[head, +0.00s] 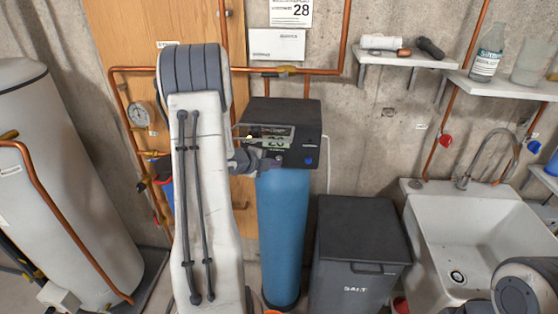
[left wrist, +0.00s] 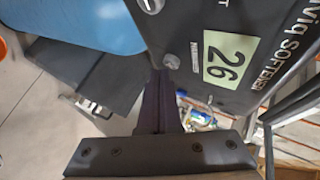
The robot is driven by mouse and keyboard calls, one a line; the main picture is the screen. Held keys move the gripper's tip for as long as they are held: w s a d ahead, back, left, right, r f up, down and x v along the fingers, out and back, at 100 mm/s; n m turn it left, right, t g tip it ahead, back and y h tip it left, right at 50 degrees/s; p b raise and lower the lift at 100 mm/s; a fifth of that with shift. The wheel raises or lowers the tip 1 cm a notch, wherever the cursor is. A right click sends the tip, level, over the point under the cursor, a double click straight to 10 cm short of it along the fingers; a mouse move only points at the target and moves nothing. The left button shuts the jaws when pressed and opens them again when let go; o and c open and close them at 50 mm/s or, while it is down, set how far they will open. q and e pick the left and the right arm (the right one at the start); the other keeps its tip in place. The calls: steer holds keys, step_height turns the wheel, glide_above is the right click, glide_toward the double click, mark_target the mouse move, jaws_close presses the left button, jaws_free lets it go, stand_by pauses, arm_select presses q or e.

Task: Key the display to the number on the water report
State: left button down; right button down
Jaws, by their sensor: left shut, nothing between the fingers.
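The water report (head: 291,10) is a white sheet on the wall, top centre in the head view, with a large 28. The display (left wrist: 229,68) is a pale green screen reading 26, on the dark softener head (head: 307,120) above the blue tank. In the head view the display (head: 277,142) is partly covered. My left gripper (left wrist: 161,75) is shut and empty, its fingertips close to a round grey button (left wrist: 171,61) beside the display. I cannot tell whether they touch. Another round button (left wrist: 151,5) shows at the wrist view's top edge. My right gripper is out of view.
The blue tank (head: 281,235) stands under the softener head. A dark salt bin (head: 361,240) and a white sink (head: 470,225) stand to the right. Copper pipes (head: 190,69) run along the wall. A white cylinder (head: 62,175) stands at left.

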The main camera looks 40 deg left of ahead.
arm_select(q)
steer(key=shift+w+a, duration=0.25)
steer(key=shift+w, duration=0.1)
stand_by(0.7)
steer(key=shift+s, duration=0.1)
steer(key=shift+s+d+b, duration=0.3)
steer(key=shift+s+d, duration=0.15)
steer(key=shift+s, duration=0.15)
steer(key=shift+s+d+b, duration=0.3)
steer(key=shift+s+d, duration=0.15)
steer(key=shift+s, duration=0.25)
steer(key=shift+s+d+b, duration=0.25)
steer(key=shift+s+d, duration=0.15)
steer(key=shift+s, duration=0.35)
steer(key=shift+s+d+b, duration=0.3)
steer(key=shift+s+d, duration=0.15)
steer(key=shift+s, duration=0.25)
steer(key=shift+w+d, duration=0.1)
stand_by(1.1)
